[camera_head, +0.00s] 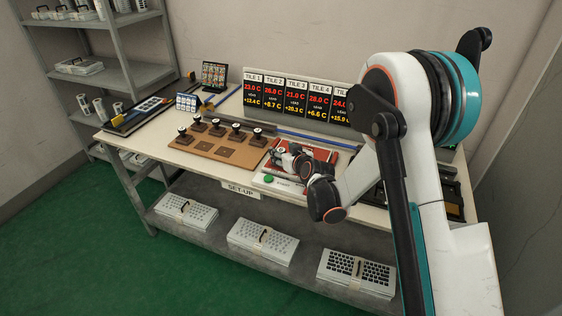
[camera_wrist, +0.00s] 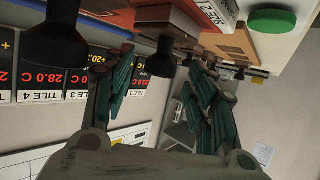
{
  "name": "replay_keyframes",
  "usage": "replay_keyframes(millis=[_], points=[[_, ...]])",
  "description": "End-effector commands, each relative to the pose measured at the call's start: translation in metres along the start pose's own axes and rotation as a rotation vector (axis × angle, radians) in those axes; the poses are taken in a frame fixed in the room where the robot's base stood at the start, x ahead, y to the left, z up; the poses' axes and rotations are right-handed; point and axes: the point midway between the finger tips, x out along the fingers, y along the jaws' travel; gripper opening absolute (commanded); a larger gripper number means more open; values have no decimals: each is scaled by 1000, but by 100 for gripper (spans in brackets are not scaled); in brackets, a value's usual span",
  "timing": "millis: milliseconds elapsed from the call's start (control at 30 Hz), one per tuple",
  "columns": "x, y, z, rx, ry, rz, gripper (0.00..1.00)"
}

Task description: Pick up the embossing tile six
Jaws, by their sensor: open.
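Several embossing tiles with dark knob handles stand on a brown board (camera_head: 219,150) on the bench, left of my gripper in the head view. I cannot read which one is six. My gripper (camera_head: 290,158) is low over the red plate area, just right of the board. In the wrist view, which is upside down, my gripper (camera_wrist: 160,66) is open. A dark knob (camera_wrist: 160,56) appears between its fingertips, with a red block (camera_wrist: 170,16) at its base; I see no clear grip. Another dark knob (camera_wrist: 62,14) is at the upper left. My gripper and arm hide part of the red plate.
A row of tile displays (camera_head: 290,101) stands along the bench's back. A green button (camera_head: 269,179) is at the front edge. Small card stands (camera_head: 187,103) and a dark tray (camera_head: 140,113) fill the left end.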

Motion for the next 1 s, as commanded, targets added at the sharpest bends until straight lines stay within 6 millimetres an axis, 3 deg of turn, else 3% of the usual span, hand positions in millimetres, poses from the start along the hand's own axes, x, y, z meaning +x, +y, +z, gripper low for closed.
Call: replay_keyframes(millis=[133,400,633,1000], points=[[22,0,2,1,0,-1,52],[26,0,0,1,0,0,52],[26,0,0,1,0,0,0],[25,0,-2,1,0,0,0]])
